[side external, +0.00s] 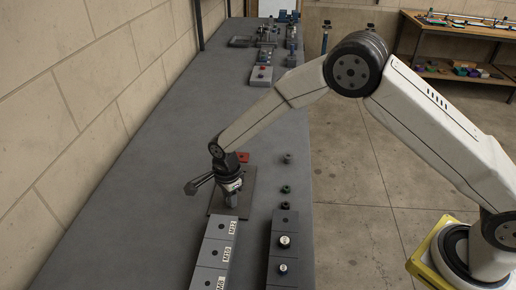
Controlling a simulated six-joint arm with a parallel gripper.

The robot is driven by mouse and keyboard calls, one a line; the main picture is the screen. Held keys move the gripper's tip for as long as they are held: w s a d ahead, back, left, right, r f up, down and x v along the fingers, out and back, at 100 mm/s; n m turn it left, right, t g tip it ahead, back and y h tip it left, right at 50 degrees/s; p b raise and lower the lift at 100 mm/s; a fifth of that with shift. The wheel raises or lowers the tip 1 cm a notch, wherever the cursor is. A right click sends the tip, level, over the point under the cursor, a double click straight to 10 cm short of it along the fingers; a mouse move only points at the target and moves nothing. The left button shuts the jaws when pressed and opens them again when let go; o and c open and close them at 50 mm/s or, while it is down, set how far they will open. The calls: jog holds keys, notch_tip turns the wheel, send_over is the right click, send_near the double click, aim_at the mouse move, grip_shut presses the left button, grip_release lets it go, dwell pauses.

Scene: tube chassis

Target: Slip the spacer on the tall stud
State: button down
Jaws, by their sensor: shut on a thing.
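My gripper (231,190) points down over a brown-grey plate (245,203) on the bench. It is shut on a small grey piece (231,201), which I take to be the spacer; the fingers hide most of it. The piece is low over the plate. I cannot tell whether it is around a stud, beside one or above one. The tall stud cannot be made out separately under the gripper. A dark part (196,186) juts out to the left at the gripper's height.
A grey block marked M12, M10 and M8 (215,252) lies just in front of the plate. A dark block with round pieces (284,225) is to its right. Small dark rings (287,158) line the bench's right side. A red part (243,156) lies behind the gripper. The bench's left is clear.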

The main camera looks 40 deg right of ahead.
jog(key=shift+c, duration=2)
grip_release()
jog(key=shift+r, duration=0.2)
jog(key=shift+r, duration=3.75)
